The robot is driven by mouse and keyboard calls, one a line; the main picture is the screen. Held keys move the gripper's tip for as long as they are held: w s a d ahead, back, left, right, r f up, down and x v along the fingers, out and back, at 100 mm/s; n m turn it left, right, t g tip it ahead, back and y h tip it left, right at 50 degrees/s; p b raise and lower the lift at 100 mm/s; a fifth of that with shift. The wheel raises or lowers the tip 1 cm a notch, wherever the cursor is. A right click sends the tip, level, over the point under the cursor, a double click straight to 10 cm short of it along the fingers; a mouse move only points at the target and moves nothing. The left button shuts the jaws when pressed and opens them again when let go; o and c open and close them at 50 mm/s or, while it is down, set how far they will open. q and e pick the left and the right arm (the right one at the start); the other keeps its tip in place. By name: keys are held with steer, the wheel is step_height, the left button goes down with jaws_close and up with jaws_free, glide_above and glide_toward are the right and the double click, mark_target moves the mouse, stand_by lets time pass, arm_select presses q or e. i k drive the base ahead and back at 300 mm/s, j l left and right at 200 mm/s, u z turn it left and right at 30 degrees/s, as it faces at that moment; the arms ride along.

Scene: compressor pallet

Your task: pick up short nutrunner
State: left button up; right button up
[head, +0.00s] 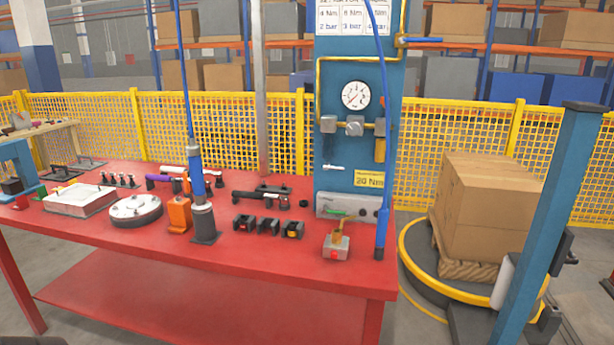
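Several tools on the red workbench (130,245) could be nutrunners, and no label shows which is the short nutrunner. A blue and grey upright tool (196,172) on a blue hose stands in a dark grey holder (203,224). A black tool (262,197) lies flat to its right. Another blue cylindrical tool or hose end (382,232) hangs at the bench's right end. Neither of my grippers is in view.
An orange block (179,215), a round white disc (136,209) and a grey plate (79,199) stand left of the holder. Small black blocks (268,226) sit right of it. A blue panel with a gauge (356,95) rises behind. The bench's front strip is clear.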

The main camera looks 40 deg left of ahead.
mark_target(201, 205)
steer(key=u, duration=2)
